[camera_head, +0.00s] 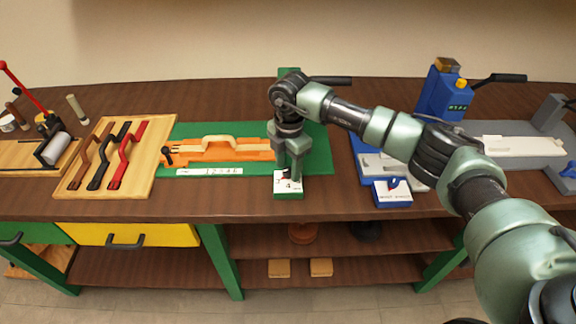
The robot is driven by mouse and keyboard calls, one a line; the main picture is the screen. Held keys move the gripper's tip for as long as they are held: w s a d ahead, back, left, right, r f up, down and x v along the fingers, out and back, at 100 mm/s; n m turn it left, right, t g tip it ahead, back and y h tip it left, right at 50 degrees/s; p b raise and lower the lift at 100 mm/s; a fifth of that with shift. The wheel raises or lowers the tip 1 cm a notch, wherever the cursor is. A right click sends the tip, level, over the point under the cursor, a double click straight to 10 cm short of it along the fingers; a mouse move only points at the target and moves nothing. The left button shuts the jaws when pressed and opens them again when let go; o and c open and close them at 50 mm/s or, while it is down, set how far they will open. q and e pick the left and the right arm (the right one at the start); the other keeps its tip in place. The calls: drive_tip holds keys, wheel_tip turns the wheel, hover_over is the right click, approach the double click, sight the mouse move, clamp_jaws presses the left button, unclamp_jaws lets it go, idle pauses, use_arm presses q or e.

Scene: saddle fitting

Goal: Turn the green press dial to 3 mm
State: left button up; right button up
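The green press (318,150) stands on the bench, with a long green base and an orange jig (232,157) holding a pale handle-shaped piece (225,142). Its dial block (288,189) is at the front edge, green with a white face; a 4 and a small red mark show. My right gripper (290,172) points straight down over the dial block, its fingertips at the block's top. The fingers hide most of the knob, so its setting and whether they grip it cannot be told. My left gripper is not in view.
A blue press (440,92) with its own white-faced dial block (392,193) stands to the right. A wooden board (147,150) with brown, black and red handles lies left. A white scale strip (210,171) lies on the green base. My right arm spans the right side.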

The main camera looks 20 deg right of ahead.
sight(288, 170)
wheel_tip(288, 170, up, 8)
drive_tip(key=shift+s+f+b, duration=0.15)
drive_tip(key=shift+b, duration=0.85)
